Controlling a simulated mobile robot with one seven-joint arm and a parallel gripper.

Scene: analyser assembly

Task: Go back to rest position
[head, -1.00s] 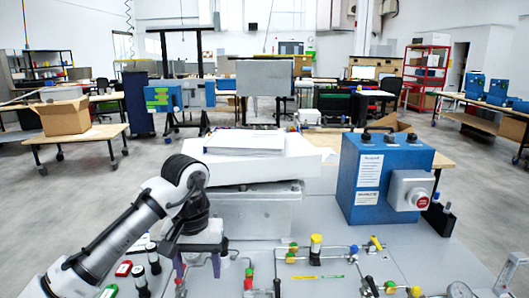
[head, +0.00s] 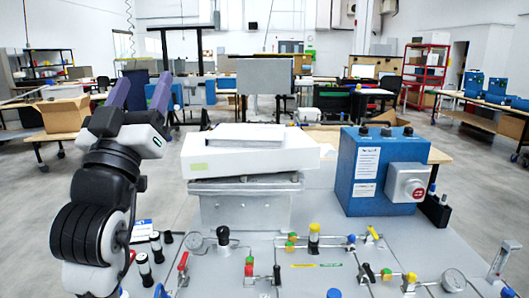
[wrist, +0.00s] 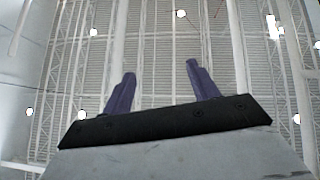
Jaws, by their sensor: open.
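My gripper (head: 140,92) is at the left in the head view, raised above the bench with its two purple fingers pointing up and apart. It is open and nothing shows between the fingers. In the wrist view, the fingers of my gripper (wrist: 160,85) stand apart against the ceiling. My arm is folded upright at the left and hides part of the bench's left side.
The grey bench panel (head: 330,270) carries several valves and pipes. A white analyser (head: 250,158) sits behind them, with a blue box (head: 375,172) with a red button to its right. Black-capped cylinders (head: 143,262) stand near my arm. Space above the bench is clear.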

